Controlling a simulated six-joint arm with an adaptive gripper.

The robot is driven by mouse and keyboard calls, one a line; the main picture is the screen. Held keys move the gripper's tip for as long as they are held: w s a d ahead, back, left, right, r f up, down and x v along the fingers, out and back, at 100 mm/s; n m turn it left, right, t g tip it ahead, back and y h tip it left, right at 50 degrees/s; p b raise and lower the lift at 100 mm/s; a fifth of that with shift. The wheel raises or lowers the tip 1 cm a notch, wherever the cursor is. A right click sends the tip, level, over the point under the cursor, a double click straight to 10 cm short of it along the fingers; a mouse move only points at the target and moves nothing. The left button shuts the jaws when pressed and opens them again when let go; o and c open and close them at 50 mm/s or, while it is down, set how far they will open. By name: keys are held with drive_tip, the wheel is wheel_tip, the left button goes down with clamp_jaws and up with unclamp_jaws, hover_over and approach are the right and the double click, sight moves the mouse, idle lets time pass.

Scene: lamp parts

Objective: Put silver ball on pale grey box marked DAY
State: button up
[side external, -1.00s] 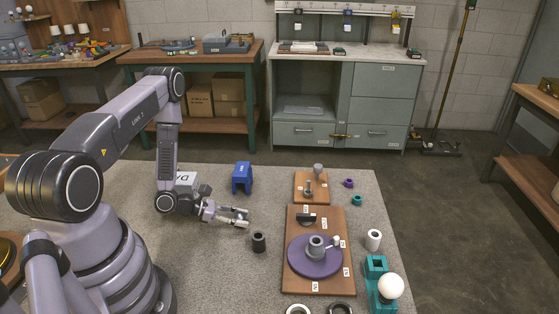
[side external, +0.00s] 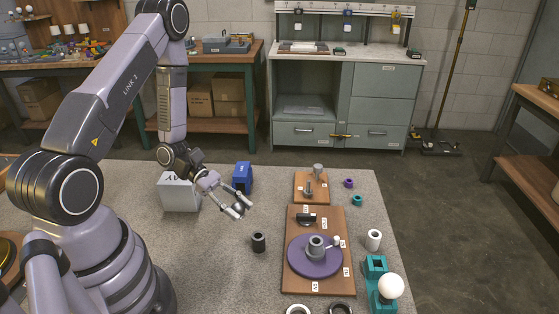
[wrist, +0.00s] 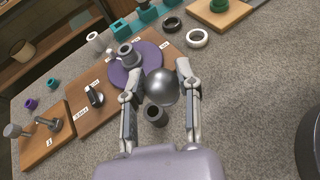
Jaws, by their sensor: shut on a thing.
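The silver ball (wrist: 162,87) is held between the two fingers of my gripper (wrist: 160,92) in the wrist view. In the side external view my gripper (side external: 238,208) hangs above the table, right of the pale grey box, and the ball (side external: 239,207) is mostly hidden between the fingers. The pale grey box (side external: 179,194) stands on the table behind and left of my gripper, with dark lettering on its top partly hidden by my wrist; an "AY" shows.
A blue block (side external: 243,176) stands close behind my gripper. A dark hollow cylinder (side external: 258,242) stands in front of it. A wooden board (side external: 330,283) with a purple disc (side external: 302,262) lies to the right. A teal stand (side external: 376,268) with a white ball is at the right edge.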

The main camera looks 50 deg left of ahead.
drive_tip(key=s+r+m+g+y, duration=0.1)
drive_tip(key=s+r+m+g, duration=0.1)
drive_tip(key=s+m+g, duration=0.85)
drive_tip(key=s+a+r+m+g+y, duration=0.1)
drive_tip(key=s+a+m+g+y, duration=0.6)
drive_tip(key=a+m+y, duration=0.1)
drive_tip(key=r+m+t+y, duration=0.2)
drive_tip(key=m+t+y, duration=0.6)
drive_tip(key=m+y, duration=0.8)
hover_over(177, 178)
drive_tip(key=shift+m, duration=0.25)
wheel_tip(177, 178, down, 8)
drive_tip(key=shift+t, duration=0.25)
drive_tip(key=shift+f, duration=0.1)
